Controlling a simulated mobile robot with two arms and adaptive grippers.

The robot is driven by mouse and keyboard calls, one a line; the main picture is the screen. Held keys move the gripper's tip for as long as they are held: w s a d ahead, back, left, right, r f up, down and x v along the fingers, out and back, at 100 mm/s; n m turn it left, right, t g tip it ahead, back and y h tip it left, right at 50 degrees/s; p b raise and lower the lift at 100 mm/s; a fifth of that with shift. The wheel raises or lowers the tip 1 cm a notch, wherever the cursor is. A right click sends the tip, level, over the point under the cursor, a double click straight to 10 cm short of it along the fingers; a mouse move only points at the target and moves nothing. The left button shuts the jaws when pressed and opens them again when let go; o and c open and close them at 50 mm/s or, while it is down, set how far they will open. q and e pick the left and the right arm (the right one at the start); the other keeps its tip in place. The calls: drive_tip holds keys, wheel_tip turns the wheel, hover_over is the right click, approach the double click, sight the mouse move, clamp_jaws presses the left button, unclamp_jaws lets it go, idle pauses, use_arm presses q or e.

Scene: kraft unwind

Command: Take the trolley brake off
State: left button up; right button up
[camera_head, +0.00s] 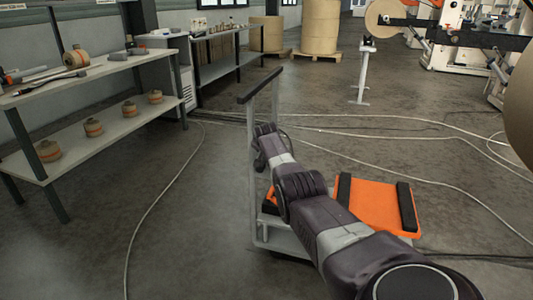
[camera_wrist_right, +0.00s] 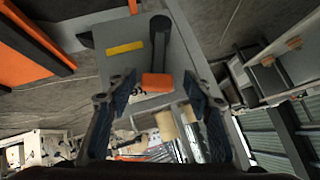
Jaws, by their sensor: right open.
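The trolley (camera_head: 375,205) has an orange deck with black strips and an upright grey frame with a black handle bar (camera_head: 260,85). My right arm reaches across the trolley to this frame; its gripper is mostly hidden in the head view. In the right wrist view, my right gripper (camera_wrist_right: 158,92) is open, one finger on each side of a dark lever (camera_wrist_right: 160,40) with an orange end block (camera_wrist_right: 157,80). The lever is on a grey plate with a yellow label (camera_wrist_right: 125,48). Whether the fingers touch it I cannot tell. My left gripper is not in view.
A two-level bench (camera_head: 100,70) with several small rolls stands at the left. White cables (camera_head: 160,195) run over the floor. Large kraft rolls (camera_head: 320,25) stand at the back, and a grey stand (camera_head: 363,75) is behind the trolley. Floor left of the trolley is mostly clear.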

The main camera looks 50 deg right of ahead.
drive_tip(key=shift+s+d+r, duration=0.1)
drive_tip(key=shift+s+r, duration=0.1)
drive_tip(key=v, duration=1.1)
drive_tip(key=shift+s+a, duration=0.15)
drive_tip(key=shift+a, duration=0.2)
drive_tip(key=shift+r, duration=0.1)
idle(0.5)
